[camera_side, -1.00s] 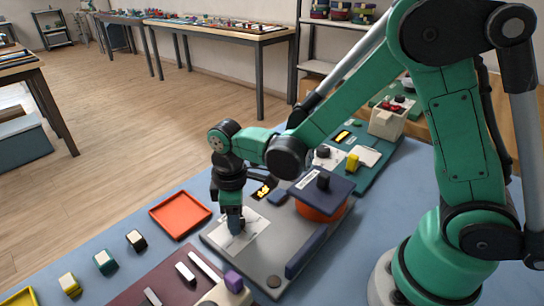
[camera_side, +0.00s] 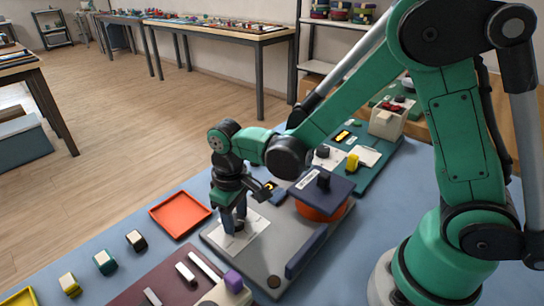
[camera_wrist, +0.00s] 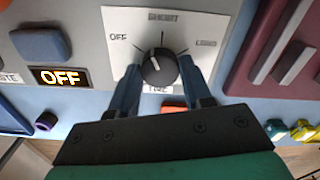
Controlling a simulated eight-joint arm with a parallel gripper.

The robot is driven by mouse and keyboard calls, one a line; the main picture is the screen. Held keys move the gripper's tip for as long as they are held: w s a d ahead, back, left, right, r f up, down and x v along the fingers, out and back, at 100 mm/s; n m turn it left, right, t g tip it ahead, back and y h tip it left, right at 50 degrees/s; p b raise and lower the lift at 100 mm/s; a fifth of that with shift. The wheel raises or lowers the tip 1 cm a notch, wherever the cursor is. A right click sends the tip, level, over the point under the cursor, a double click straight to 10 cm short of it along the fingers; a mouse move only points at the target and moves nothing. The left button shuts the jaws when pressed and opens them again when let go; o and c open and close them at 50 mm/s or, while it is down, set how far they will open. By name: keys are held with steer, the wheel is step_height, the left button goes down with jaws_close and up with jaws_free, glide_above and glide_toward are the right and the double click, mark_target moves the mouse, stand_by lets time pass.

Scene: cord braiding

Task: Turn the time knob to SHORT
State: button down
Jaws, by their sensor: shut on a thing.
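The time knob (camera_wrist: 159,70) is a round dark knob on a white plate (camera_wrist: 120,22) in the wrist view. OFF is printed at left, SHORT at the top and a partly unclear label at right. The knob's white mark points up and slightly left, between OFF and SHORT and nearer SHORT. My gripper (camera_wrist: 162,82) has one finger on each side of the knob and is shut on it. In the side view my gripper (camera_side: 233,226) reaches down onto the white plate (camera_side: 255,238), its fingers hiding much of the knob.
A lit display (camera_wrist: 60,78) reads OFF beside a blue-grey button (camera_wrist: 40,44). An orange tray (camera_side: 180,214) lies left. Small coloured blocks lie along the front left.

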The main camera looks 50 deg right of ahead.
mark_target(236, 219)
steer(key=m, duration=0.4)
steer(key=shift+m, duration=0.3)
stand_by(0.3)
steer(key=shift+c, duration=1.8)
jaws_free()
steer(key=shift+r, duration=2.85)
step_height(236, 219, up, 7)
